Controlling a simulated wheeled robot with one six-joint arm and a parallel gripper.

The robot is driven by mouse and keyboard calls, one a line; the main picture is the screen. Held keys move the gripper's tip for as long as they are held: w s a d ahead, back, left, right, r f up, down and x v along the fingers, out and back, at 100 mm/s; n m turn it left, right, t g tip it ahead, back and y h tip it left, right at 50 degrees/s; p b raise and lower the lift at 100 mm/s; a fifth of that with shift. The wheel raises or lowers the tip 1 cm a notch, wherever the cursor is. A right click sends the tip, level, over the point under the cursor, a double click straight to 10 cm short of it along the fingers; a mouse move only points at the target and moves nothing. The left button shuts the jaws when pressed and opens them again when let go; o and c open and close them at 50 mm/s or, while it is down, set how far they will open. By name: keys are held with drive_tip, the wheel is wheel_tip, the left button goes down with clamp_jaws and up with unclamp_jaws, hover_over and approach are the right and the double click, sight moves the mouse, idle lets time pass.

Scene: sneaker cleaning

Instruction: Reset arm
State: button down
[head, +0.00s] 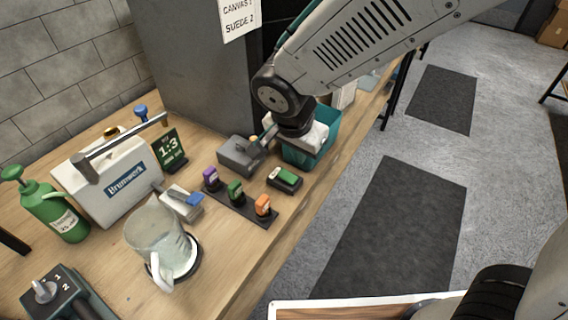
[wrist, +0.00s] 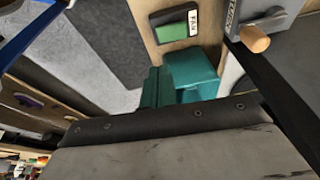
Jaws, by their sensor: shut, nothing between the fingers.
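My arm comes in from the upper right of the head view, and my gripper (head: 268,132) hangs low over the bench. It is beside a grey box (head: 236,157) and in front of a teal bin (head: 328,140), partly hiding the bin. The gripper looks shut and holds nothing. I cannot tell whether it touches the box or bin.
The bench also holds a dark strip with purple, green and orange pieces (head: 236,190), a glass jug (head: 160,245), a white case (head: 115,180), a green pump bottle (head: 55,210) and a switch box (head: 65,298). A tall grey cabinet (head: 195,70) stands behind. Floor mats (head: 390,225) lie right.

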drive_tip(key=s+d+v, duration=0.1)
drive_tip(key=v, duration=0.5)
drive_tip(key=shift+r, duration=0.35)
